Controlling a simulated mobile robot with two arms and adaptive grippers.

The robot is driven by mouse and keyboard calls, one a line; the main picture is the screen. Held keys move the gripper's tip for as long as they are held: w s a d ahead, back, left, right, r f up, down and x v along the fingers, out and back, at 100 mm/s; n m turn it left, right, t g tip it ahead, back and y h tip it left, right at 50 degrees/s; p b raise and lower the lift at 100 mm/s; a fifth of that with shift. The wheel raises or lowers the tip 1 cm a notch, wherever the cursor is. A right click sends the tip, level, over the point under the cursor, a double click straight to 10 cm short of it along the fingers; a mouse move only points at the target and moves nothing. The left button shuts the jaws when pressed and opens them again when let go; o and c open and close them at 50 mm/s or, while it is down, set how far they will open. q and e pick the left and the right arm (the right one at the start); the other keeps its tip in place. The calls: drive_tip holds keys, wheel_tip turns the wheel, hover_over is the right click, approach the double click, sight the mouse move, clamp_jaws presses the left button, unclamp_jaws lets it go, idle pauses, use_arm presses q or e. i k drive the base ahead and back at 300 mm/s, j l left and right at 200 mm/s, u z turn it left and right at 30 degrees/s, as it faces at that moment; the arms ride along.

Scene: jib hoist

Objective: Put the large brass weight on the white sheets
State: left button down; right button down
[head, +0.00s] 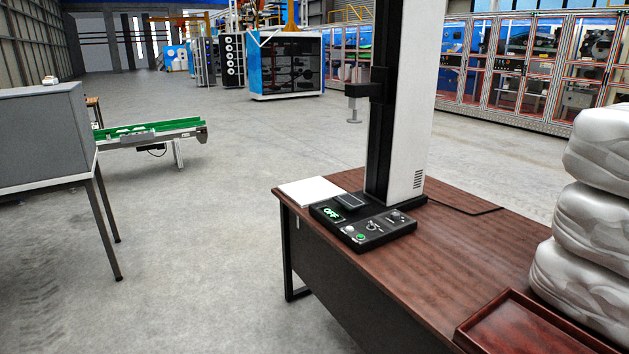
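The white sheets (310,190) lie flat at the far left corner of the brown wooden desk (450,255), beside a black control box. Nothing is seen resting on them. I cannot make out a large brass weight anywhere in the head view. Neither of my grippers is in view.
A tall column stand (405,110) with a black control box (363,228) stands on the desk. A reddish wooden tray (480,328) and stacked wrapped bags (590,225) are at the right. A grey cabinet (40,135) stands left. The floor between is clear.

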sight(312, 189)
drive_tip(key=i+u, duration=0.25)
drive_tip(key=i, duration=0.3)
drive_tip(key=i+u, duration=0.3)
drive_tip(key=i, duration=0.25)
drive_tip(key=i+l+u, duration=0.25)
drive_tip(key=i, duration=0.25)
drive_tip(key=i+l+z, duration=0.2)
drive_tip(key=i+l, duration=0.2)
drive_tip(key=i+l+z, duration=0.2)
drive_tip(key=i, duration=0.8)
